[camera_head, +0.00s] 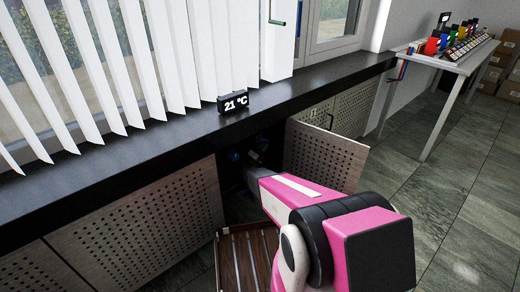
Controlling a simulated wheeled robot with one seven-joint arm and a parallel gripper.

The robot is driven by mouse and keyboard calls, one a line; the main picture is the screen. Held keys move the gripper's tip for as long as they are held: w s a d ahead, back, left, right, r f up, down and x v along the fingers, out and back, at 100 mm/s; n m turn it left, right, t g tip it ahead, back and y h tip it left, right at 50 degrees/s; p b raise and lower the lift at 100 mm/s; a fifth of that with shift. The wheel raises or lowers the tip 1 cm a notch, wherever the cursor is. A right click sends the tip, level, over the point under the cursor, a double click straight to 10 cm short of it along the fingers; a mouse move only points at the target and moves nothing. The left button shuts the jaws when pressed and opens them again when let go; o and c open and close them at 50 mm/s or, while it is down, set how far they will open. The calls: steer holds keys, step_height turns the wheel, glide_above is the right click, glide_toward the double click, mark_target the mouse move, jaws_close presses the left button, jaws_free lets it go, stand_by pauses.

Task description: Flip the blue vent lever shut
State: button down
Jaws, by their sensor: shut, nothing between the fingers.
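A small blue part (233,156) shows in the dark cabinet opening under the black sill. It may be the blue vent lever, but it is too small and dark to tell its shape or position. My pink and black arm reaches from the lower right into this opening. My gripper (256,157) is at the arm's far end, in shadow just right of the blue part. It is shut and holds nothing. The picture does not show whether it touches the blue part.
A perforated door (325,155) stands open right of the arm. A slatted wooden piece (243,262) lies below the opening. A display reading 21 °C (233,103) stands on the sill (160,135) by white blinds (200,50). A table (420,55) with colourful items stands at back right.

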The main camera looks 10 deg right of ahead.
steer(key=shift+x, duration=1.3)
